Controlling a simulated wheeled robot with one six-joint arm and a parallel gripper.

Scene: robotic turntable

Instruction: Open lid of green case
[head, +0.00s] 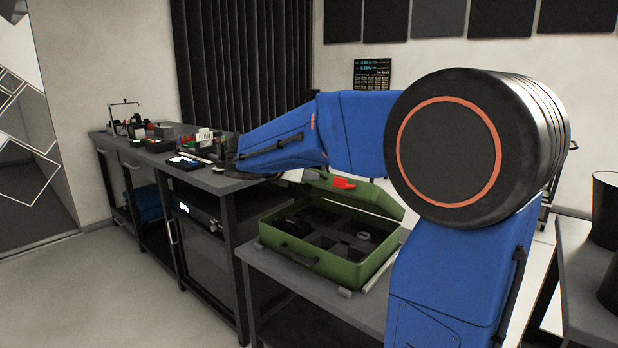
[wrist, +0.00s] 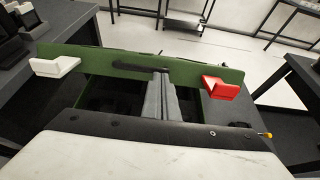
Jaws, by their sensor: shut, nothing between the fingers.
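The green case (head: 318,270) sits on a grey table in the head view. Its lid (head: 362,196) is raised at the back, and the dark compartments inside show. A red piece (head: 343,183) is at the lid's upper edge. In the wrist view the green lid edge (wrist: 110,62) runs across the picture, with a white piece (wrist: 55,66) at its left and the red piece at its right. My gripper (wrist: 158,82) is shut and empty, its tips close to the middle of that edge; contact is unclear. In the head view my arm mostly hides the gripper.
A cluttered workbench (head: 215,180) stands left of the case. The case's table (head: 280,275) has a bare strip in front. Another dark table (head: 590,270) with black containers is at the right. Open floor lies at the left.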

